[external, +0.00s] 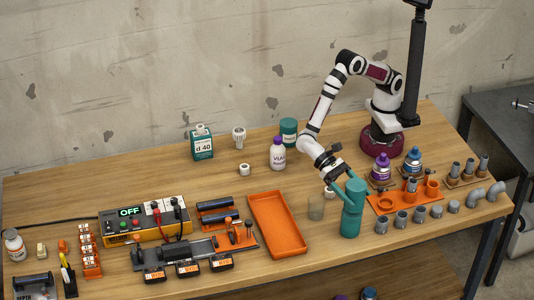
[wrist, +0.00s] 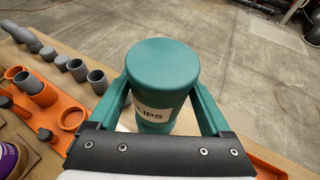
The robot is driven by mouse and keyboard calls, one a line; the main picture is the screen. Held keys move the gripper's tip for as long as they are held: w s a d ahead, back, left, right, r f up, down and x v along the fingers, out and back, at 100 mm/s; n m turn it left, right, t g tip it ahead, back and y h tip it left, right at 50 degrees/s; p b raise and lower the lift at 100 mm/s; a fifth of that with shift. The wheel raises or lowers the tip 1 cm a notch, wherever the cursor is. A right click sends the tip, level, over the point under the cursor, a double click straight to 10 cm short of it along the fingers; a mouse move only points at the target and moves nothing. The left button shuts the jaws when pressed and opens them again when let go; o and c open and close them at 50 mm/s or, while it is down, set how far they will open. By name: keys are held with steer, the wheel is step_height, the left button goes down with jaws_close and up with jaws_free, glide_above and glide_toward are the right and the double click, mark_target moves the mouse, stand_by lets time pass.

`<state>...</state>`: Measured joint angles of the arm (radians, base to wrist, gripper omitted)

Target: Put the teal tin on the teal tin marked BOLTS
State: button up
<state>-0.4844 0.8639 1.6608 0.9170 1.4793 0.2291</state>
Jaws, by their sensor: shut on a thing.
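My gripper (external: 345,184) is shut on a teal tin (external: 355,191), with its teal fingers on either side. In the wrist view the held tin (wrist: 162,65) shows its round lid and a white label ending in "IPS", partly cut off. In the external view a second teal body, apparently another tin (external: 350,223), stands upright on the table directly under the held one. They look in line and very close; I cannot tell whether they touch. No label shows on the lower one. Another teal tin (external: 288,132) stands at the back, its label unreadable.
A white bottle with a purple cap (external: 278,155) stands behind.

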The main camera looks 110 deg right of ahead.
steer(key=shift+f, duration=0.85)
steer(key=o, duration=1.4)
steer(key=shift+f, duration=0.15)
steer(key=v, duration=1.1)
steer(key=s+d+r+n+t+h, duration=0.1)
steer(key=s+d+r+n+h, duration=0.1)
steer(key=s+d+r, duration=0.3)
steer(key=s+d+r+n+t+h, duration=0.1)
steer(key=s+d+r+n+h, duration=0.15)
steer(key=d, duration=0.45)
steer(key=s+d+f+n+t+h, duration=0.1)
steer(key=s+d+t+h, duration=0.3)
steer(key=s+d, duration=0.9)
steer(key=shift+s+d+n+h, duration=0.15)
steer(key=shift+d+n+h, duration=0.55)
steer(key=shift+h, duration=0.25)
